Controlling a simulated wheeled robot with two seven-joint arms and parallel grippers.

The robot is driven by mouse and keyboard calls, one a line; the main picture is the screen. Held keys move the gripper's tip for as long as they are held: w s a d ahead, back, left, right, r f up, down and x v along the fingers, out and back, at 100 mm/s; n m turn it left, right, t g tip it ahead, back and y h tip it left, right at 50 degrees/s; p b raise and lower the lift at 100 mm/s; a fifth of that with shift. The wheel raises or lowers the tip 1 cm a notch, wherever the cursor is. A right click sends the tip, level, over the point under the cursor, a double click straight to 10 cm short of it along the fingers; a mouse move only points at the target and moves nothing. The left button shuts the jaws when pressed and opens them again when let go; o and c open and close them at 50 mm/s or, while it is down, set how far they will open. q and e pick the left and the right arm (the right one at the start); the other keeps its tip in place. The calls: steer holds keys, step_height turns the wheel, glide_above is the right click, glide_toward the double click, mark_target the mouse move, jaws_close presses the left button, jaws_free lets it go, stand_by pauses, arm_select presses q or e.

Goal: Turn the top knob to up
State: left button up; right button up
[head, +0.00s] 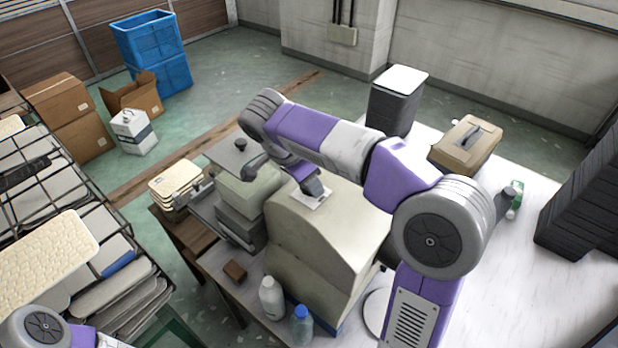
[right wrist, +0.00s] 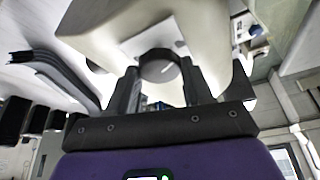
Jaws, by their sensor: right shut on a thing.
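A dark round knob (right wrist: 158,68) with a short white line on its face sits on a white plate (right wrist: 135,42) of a beige machine. My right gripper (right wrist: 162,88) is shut on the knob, with one finger on each side of it. In the head view my right gripper (head: 314,189) reaches down to the white plate (head: 311,201) on the beige machine (head: 325,240) and hides the knob there. I cannot tell for sure which way the white line points as up. My left gripper is out of view; only part of my left arm shows at the bottom left.
A white bottle (head: 271,298) and a clear bottle with a blue cap (head: 302,325) stand in front of the machine. A small brown block (head: 235,271) lies nearby. A tan case (head: 465,146) and a black bin (head: 396,100) stand behind. A wire rack (head: 130,262) is at left.

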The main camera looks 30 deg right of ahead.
steer(key=m+g, duration=0.1)
steer(key=m, duration=0.1)
steer(key=m+g+p, duration=0.1)
steer(key=m, duration=0.2)
steer(key=shift+w, duration=0.2)
steer(key=shift+y, duration=0.3)
steer(key=o, duration=1)
steer(key=shift+r, duration=0.1)
steer(key=p+v, duration=0.1)
steer(key=v, duration=0.6)
steer(key=shift+a+r+p, duration=0.15)
steer(key=shift+p, duration=0.2)
